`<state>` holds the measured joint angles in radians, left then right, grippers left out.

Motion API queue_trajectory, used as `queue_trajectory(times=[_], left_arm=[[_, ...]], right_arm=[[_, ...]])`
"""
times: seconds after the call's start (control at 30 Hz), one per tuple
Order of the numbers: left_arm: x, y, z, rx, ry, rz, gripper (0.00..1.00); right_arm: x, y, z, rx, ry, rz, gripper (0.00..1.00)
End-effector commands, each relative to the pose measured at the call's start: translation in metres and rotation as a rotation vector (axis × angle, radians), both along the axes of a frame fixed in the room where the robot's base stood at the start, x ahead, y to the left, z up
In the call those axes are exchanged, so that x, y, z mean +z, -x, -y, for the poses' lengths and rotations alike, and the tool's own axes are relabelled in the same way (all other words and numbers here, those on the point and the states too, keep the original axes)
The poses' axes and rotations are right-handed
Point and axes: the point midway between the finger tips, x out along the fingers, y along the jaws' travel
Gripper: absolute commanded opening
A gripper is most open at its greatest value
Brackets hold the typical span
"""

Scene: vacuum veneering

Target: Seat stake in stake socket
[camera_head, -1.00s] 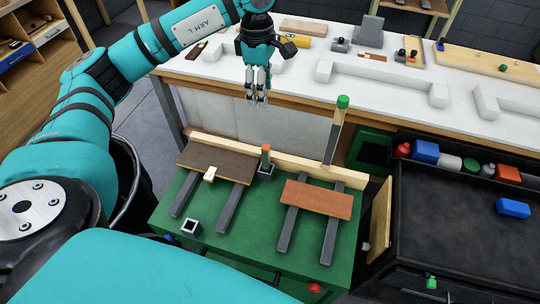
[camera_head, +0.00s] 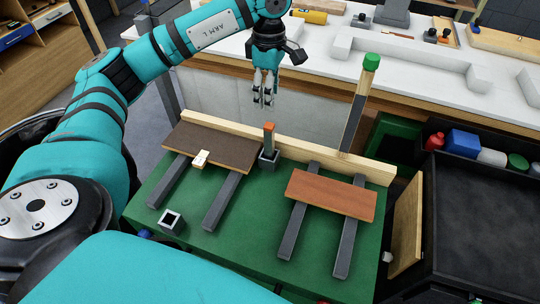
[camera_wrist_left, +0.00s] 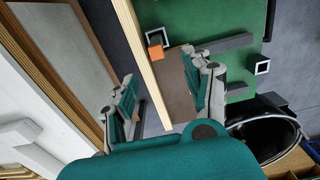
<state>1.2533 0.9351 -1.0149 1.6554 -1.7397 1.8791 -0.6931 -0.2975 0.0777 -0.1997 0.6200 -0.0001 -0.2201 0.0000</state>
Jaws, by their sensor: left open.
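An orange-topped stake (camera_head: 269,132) stands upright in a dark square holder (camera_head: 268,160) on the green bench, beside a long wooden rail. In the left wrist view its orange top (camera_wrist_left: 155,37) shows just beyond the rail. An empty square socket (camera_head: 172,221) sits near the front left of the bench; it also shows in the left wrist view (camera_wrist_left: 262,67). My left gripper (camera_head: 264,101) hangs open and empty above and behind the stake, apart from it. In the left wrist view its fingers (camera_wrist_left: 158,75) are spread. My right gripper is not in view.
A dark board (camera_head: 212,145) and a reddish board (camera_head: 330,194) lie across grey bars. A tall green-capped post (camera_head: 360,103) rises at the rail's right. A black bin (camera_head: 480,230) stands right. A white worktop (camera_head: 400,55) lies behind.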

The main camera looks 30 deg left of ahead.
Motion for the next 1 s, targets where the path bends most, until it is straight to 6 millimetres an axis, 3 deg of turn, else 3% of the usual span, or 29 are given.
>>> queue_trajectory(times=[0.03,0.23,0.6,1.0], left_arm=[[-0.006,0.000,0.000,0.000,0.001,0.001,0.51],[-0.026,0.001,0.000,0.000,-0.001,-0.004,0.51],[-0.104,0.000,0.000,0.000,0.000,-0.003,0.51],[-0.142,-0.004,-0.001,0.002,0.001,-0.003,0.51]], right_arm=[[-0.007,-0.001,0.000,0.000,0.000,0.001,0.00],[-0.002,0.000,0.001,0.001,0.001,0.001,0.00],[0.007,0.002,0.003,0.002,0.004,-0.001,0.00],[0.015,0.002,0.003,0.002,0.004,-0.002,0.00]])
